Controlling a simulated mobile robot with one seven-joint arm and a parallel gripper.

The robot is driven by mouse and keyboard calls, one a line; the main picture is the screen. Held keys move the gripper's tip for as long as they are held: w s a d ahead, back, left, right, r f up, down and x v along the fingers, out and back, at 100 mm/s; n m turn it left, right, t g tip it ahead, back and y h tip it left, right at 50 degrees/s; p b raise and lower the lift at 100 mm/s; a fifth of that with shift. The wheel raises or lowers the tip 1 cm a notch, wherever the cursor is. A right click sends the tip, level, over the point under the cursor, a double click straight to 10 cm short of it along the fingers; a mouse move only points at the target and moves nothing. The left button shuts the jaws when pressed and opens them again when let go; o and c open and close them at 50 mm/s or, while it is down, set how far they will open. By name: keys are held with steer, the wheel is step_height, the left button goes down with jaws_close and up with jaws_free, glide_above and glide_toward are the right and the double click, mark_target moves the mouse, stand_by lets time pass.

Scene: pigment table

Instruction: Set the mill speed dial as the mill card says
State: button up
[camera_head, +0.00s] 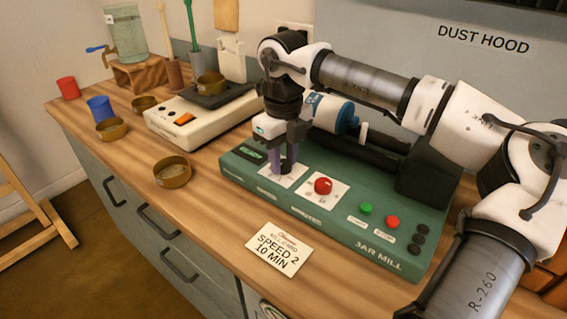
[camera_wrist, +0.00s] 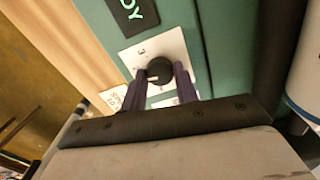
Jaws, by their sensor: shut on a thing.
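The mill card (camera_head: 278,249) lies on the table in front of the jar mill (camera_head: 375,243) and reads "SPEED 2, 10 MIN". My gripper (camera_head: 287,163) points down over the left dial on the green mill panel. In the wrist view its purple fingers (camera_wrist: 160,78) are shut on the black dial knob (camera_wrist: 159,67), one on each side. The knob sits on a white scale plate (camera_wrist: 141,52); a numeral that looks like 3 shows near its upper left. A light mark shows on the knob, but I cannot tell the number it points at. The fingers hide part of the scale.
A red knob (camera_head: 323,186) on a second plate sits right of the held dial. Green (camera_head: 366,208) and red (camera_head: 392,221) buttons are farther right. A white scale (camera_head: 187,123) with a dark pan and a brown bowl (camera_head: 172,172) stand left. A blue-and-white jar lies behind my gripper.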

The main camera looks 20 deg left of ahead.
mark_target(283, 163)
steer(key=shift+m+b, duration=0.45)
steer(key=shift+m, duration=0.75)
steer(key=o, duration=1)
steer(key=shift+c, duration=0.2)
step_height(283, 163, up, 14)
steer(key=shift+f, duration=0.15)
